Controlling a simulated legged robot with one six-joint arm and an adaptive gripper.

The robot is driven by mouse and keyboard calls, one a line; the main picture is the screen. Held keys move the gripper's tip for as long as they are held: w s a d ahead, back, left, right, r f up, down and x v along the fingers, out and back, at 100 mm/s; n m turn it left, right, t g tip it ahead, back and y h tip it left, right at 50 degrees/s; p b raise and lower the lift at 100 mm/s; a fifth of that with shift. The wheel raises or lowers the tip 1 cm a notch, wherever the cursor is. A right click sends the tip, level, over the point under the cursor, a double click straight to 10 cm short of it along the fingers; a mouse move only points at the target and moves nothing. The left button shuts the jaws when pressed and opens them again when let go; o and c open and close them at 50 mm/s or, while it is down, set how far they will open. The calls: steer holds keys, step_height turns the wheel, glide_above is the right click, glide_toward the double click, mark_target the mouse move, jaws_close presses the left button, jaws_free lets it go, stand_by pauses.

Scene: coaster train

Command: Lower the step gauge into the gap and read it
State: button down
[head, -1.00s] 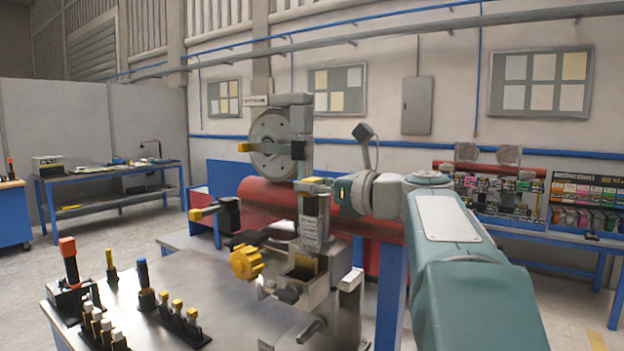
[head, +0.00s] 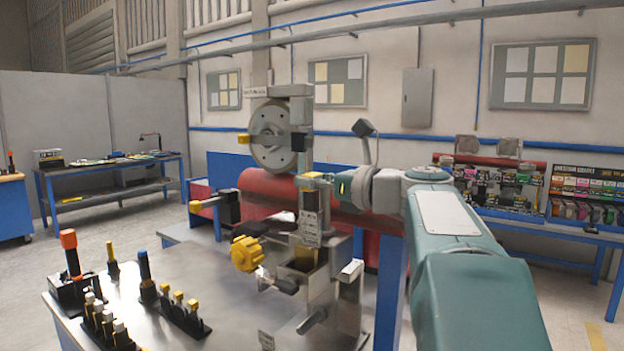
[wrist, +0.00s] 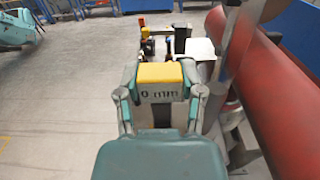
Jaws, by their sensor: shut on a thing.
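My gripper (wrist: 160,95) is shut on the step gauge (wrist: 160,75), a grey block with a yellow cap; "0 mm" can be read on its face in the wrist view. In the head view the gauge (head: 310,225) hangs upright, with a pale printed label low on its side. Below it is a metal fixture (head: 330,285) with a yellow knob (head: 246,253) and an opening (head: 303,262) that looks yellowish inside. The gauge's lower end is at or just above this opening; I cannot tell whether it has entered. The gap's depth is hidden.
A grey wheel (head: 272,137) stands behind the gauge, beside a long red cylinder (head: 270,187). A steel bench top (head: 215,300) carries several yellow-tipped and orange-tipped tools at left. A black-and-yellow clamp (head: 228,205) sits left of the gauge.

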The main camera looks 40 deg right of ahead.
mark_target(315, 209)
steer(key=shift+s+a+f, duration=0.1)
steer(key=shift+a+f, duration=0.1)
steer(key=shift+f, duration=1.05)
steer(key=shift+a+f, duration=0.15)
steer(key=shift+f, duration=1.1)
stand_by(5.5)
